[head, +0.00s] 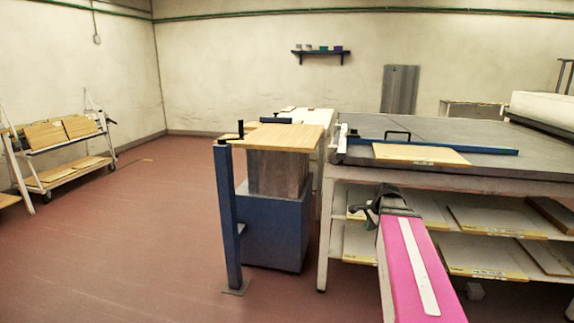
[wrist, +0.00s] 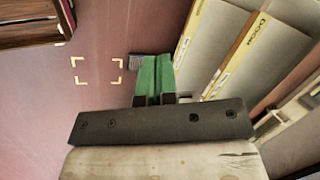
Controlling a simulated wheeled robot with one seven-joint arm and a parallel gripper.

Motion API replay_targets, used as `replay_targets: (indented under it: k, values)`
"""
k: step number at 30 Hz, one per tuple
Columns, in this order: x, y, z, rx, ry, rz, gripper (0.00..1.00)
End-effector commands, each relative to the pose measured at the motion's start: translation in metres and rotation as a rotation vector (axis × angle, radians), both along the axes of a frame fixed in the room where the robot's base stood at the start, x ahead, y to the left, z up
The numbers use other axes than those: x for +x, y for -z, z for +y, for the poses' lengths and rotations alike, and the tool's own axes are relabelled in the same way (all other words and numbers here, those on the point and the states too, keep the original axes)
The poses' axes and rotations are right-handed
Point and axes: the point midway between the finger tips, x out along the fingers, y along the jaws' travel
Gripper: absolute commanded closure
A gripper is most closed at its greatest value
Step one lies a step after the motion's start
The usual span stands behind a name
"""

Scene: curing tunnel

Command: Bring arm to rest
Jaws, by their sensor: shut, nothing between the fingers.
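My gripper shows in the wrist view as two green fingers (wrist: 157,72) pressed together, with nothing between them. In the head view my pink arm reaches forward from the lower right, and its dark end (head: 385,200) is in front of the shelves under the grey-topped table (head: 480,135). The wrist view looks down past the fingers to the reddish floor (wrist: 105,105).
Boards (head: 490,218) lie on the table's shelves, close to my arm; they also show in the wrist view (wrist: 240,65). A blue post (head: 229,215) and a blue machine (head: 275,225) stand left of the table. A board cart (head: 62,150) stands far left. Floor between is clear.

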Motion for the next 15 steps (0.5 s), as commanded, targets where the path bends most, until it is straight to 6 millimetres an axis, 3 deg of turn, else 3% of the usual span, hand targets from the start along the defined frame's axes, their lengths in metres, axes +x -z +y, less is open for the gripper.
replay_targets:
  k: [1,6,9,15]
  values:
    - [-0.016,0.02,0.02,-0.042,-0.12,0.019,1.0]
    - [-0.059,0.073,0.069,-0.176,-0.542,0.069,1.0]
    - [-0.087,0.099,0.093,-0.239,-0.789,0.098,1.0]
    - [-0.128,0.134,0.123,-0.315,-1.165,0.139,1.0]
